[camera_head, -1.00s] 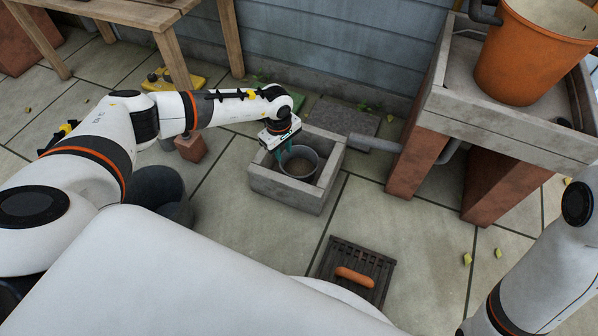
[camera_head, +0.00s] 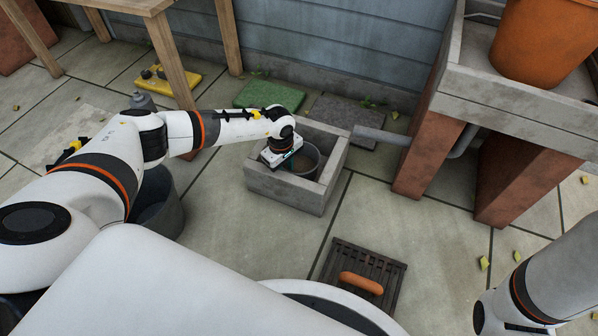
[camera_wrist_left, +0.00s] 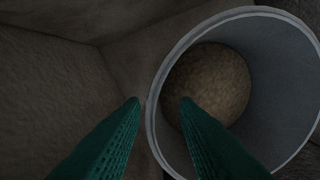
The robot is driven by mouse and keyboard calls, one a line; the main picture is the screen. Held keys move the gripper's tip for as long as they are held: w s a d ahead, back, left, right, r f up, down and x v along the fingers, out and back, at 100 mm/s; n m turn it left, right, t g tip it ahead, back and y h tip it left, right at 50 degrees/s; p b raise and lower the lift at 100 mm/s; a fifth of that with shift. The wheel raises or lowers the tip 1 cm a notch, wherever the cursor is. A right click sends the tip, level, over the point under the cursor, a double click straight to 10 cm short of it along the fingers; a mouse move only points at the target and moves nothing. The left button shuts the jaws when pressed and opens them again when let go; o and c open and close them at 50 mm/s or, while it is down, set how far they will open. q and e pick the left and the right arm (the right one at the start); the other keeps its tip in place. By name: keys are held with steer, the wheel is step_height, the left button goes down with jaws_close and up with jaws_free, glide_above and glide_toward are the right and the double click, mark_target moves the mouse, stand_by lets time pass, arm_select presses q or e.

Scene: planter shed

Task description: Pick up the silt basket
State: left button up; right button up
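The silt basket (camera_head: 309,166) is a grey round bucket with brown silt in its bottom, standing inside a square concrete basin (camera_head: 291,191). My left gripper (camera_wrist_left: 160,101) is at the basket's near rim, pointing down into the basin. Its two green fingers are apart, one outside the basket wall and one over the opening, with the rim between them. In the head view my left gripper (camera_head: 288,165) hides part of the basket. My right arm shows at the lower right, but its gripper is out of view.
A grey pipe (camera_head: 380,135) reaches the basin from the brick-legged stand at right. A dark bucket (camera_head: 160,205) stands by my left arm.

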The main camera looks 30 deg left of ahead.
arm_select(q)
steer(key=shift+r, duration=0.1)
jaws_close()
stand_by(1.3)
